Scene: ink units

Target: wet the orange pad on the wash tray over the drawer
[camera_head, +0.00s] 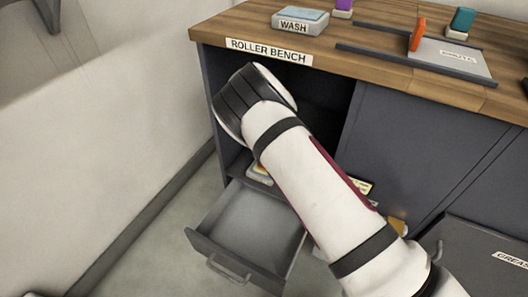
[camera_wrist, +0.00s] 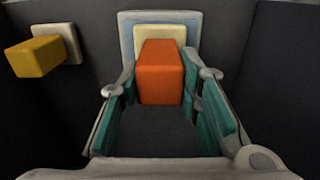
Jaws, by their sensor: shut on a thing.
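My gripper (camera_wrist: 161,85) is shut on an orange block-shaped pad (camera_wrist: 161,78), with a teal-lined finger on each side. Straight beyond the pad, in the wrist view, lies a tray with a pale blue-grey rim (camera_wrist: 126,32) and a cream middle (camera_wrist: 160,33). The pad covers the lower part of the cream area; I cannot tell whether they touch. In the head view my arm reaches down to the open cabinet above the pulled-out drawer (camera_head: 250,225). A small pale tray (camera_head: 257,174) shows partly beside the arm.
A yellow block (camera_wrist: 38,56) stands on a whitish base at left in the wrist view. On the bench top (camera_head: 230,28) are a WASH-labelled tray (camera_head: 298,24), another orange piece (camera_head: 418,34) and a teal piece (camera_head: 462,20). Dark cabinet walls lie close on both sides.

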